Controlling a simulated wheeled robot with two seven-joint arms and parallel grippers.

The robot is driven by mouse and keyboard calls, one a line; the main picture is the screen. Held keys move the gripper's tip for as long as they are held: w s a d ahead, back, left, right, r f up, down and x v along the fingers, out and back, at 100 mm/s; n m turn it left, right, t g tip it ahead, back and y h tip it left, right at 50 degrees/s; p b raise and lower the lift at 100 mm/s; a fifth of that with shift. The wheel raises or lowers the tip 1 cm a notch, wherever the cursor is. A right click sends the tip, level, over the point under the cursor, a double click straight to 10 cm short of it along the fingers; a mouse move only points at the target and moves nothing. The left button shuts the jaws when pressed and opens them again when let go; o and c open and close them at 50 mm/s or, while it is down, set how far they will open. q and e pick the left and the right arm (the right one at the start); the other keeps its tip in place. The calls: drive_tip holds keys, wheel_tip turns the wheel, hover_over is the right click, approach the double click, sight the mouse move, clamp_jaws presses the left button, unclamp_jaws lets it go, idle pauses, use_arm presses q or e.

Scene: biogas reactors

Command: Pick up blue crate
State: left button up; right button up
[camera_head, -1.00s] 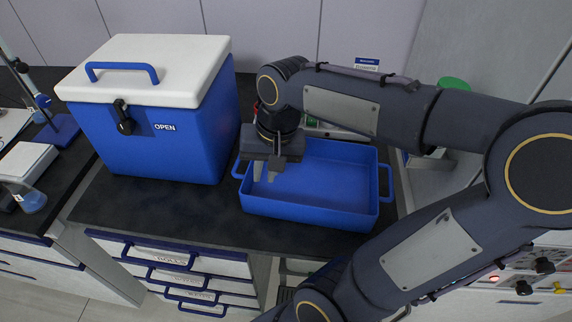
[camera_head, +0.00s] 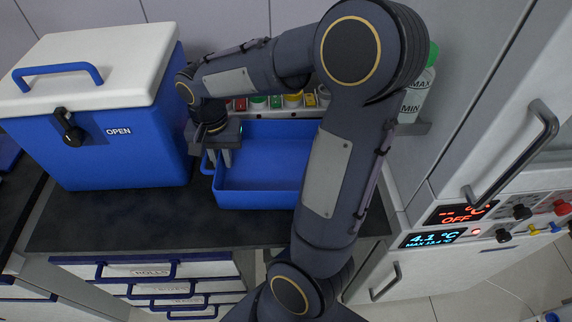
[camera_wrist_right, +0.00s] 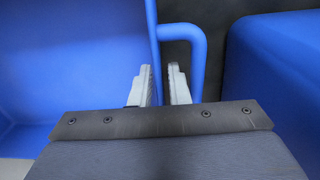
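The blue crate (camera_head: 262,198) is an open, shallow, empty-looking tray on the dark counter in the head view. My right arm hides its right part. My right gripper (camera_head: 220,160) points down at the crate's left end, by the left handle. In the right wrist view its two fingers (camera_wrist_right: 163,75) stand a small gap apart at the rim of the crate (camera_wrist_right: 80,60), beside the looped handle (camera_wrist_right: 197,48). I cannot tell whether they touch the rim or handle. My left gripper is not in view.
A blue cooler box (camera_head: 125,150) with a white lid stands just left of the crate; it shows close by in the wrist view (camera_wrist_right: 280,70). A rack of colourful caps (camera_head: 275,103) is behind the crate. A green-capped bottle (camera_head: 418,88) stands at the right.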

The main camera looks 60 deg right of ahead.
drive_tip(key=shift+c, duration=0.2)
clamp_jaws()
drive_tip(key=shift+r, duration=0.15)
